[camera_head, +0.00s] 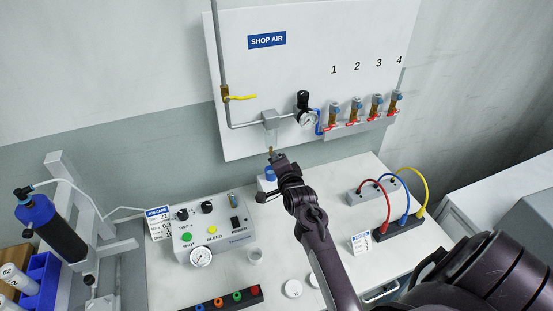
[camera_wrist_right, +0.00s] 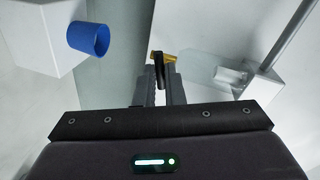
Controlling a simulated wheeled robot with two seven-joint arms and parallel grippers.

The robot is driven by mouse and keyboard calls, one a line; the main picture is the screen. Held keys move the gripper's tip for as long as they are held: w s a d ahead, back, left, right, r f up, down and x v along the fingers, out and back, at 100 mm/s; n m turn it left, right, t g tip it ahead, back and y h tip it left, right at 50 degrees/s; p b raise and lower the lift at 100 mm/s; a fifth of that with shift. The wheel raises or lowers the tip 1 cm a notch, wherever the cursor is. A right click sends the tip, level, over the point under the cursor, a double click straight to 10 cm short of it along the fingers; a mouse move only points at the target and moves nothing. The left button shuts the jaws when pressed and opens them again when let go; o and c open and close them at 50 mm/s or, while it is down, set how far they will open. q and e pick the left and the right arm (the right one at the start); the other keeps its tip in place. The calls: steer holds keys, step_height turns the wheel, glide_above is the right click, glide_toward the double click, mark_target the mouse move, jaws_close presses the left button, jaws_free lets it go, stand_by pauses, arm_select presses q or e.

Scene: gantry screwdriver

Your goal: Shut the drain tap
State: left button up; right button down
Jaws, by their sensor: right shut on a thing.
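The drain tap, a small brass fitting (camera_head: 269,149), hangs below the clear bowl of the filter (camera_head: 270,120) on the shop air board. In the right wrist view the brass tap (camera_wrist_right: 170,57) lies at the fingertips, with a dark piece across it. My right gripper (camera_head: 278,159) is right under the filter. In the wrist view its jaws (camera_wrist_right: 160,78) are closed together on the tap. The fingers hide part of the tap, so its exact handle angle is hard to tell. My left gripper is not in view.
A gauge (camera_head: 307,119) and several numbered valves are to the right. A control box (camera_head: 213,228) and a cable block (camera_head: 398,229) stand on the bench.

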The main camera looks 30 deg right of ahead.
steer(key=shift+d+m+y+p, duration=0.1)
steer(key=shift+m+y+p, duration=0.35)
steer(key=shift+m, duration=0.85)
steer(key=shift+f, duration=0.1)
steer(key=c, duration=1.5)
jaws_free()
